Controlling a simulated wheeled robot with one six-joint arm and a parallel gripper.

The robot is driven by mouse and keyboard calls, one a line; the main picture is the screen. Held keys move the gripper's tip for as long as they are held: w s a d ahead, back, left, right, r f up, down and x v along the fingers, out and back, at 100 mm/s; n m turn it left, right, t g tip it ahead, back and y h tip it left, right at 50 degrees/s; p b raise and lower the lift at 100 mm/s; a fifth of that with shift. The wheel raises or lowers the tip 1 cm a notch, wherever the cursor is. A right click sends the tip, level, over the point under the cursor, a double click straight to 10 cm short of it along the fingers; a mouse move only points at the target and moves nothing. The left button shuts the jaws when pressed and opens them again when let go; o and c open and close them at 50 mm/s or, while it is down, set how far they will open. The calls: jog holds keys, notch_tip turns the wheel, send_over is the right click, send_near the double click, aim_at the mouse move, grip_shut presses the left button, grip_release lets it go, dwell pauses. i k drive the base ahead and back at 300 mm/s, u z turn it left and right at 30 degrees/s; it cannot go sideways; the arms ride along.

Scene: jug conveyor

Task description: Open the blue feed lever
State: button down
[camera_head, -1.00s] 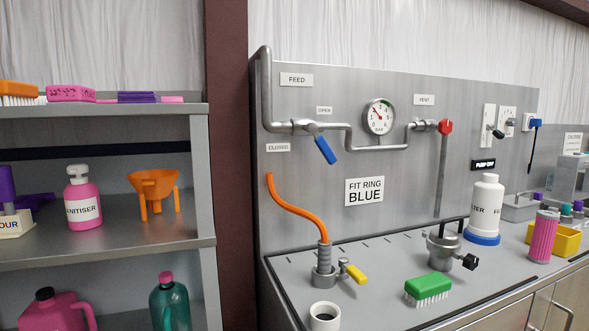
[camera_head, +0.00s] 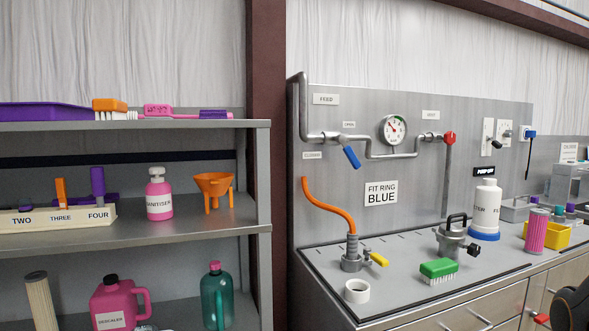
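The blue feed lever (camera_head: 351,157) hangs from a valve on the grey feed pipe (camera_head: 303,105) on the metal back panel. It slants down and to the right. A small label, OPEN in the earlier frame, is above the valve (camera_head: 333,137); the label at its lower left (camera_head: 312,155) read CLOSED there. The FEED sign (camera_head: 325,99) is above the pipe. My gripper's fingers do not show.
The metal counter (camera_head: 410,285) holds a white ring (camera_head: 357,291), a green brush (camera_head: 438,268), a lidded metal pot (camera_head: 452,238) and a white bottle (camera_head: 486,208). A loaded shelf (camera_head: 130,235) stands at left. A dark rounded part shows at the lower right corner.

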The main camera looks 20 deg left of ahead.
aim_at(341, 139)
jog(key=u, duration=0.8)
jog(key=i, duration=0.35)
